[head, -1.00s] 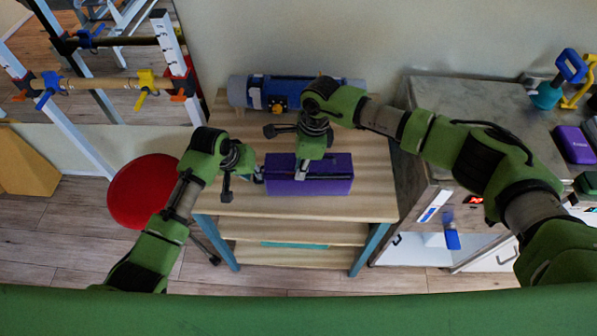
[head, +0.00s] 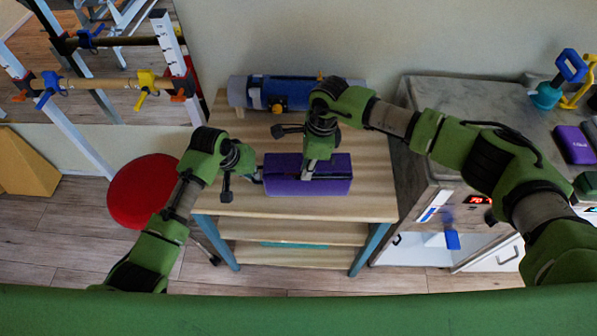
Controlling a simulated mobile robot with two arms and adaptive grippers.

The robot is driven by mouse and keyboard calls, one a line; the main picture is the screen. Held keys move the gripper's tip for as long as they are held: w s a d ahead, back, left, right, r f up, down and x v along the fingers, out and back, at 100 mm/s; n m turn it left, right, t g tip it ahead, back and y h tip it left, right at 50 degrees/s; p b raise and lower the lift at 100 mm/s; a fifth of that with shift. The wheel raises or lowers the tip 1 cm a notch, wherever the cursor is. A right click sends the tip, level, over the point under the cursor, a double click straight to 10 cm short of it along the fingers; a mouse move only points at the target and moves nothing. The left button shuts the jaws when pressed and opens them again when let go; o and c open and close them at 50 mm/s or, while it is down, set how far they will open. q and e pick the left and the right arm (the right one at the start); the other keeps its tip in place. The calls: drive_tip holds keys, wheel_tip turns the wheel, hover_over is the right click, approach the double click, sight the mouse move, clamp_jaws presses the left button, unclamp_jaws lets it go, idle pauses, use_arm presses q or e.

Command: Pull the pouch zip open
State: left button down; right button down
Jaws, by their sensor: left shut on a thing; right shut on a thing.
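The purple pouch (head: 318,188) lies on the small wooden table, with a dark zip line along its top. My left gripper (head: 258,177) is at the pouch's left end and is shut on that end. The pull itself is too small and covered to make out.
The wooden table (head: 365,205) has free top around the pouch. A blue and grey cylinder (head: 255,92) lies at its back. A red round stool (head: 140,195) stands to the left. A metal cabinet (head: 480,110) stands to the right.

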drive_tip(key=shift+d, duration=5.45)
drive_tip(key=c, duration=2)
unclamp_jaws()
drive_tip(key=shift+c, duration=0.2)
drive_tip(key=shift+r, duration=0.1)
wheel_tip(320, 180, up, 8)
use_arm(q)
drive_tip(key=c, duration=2.2)
unclamp_jaws()
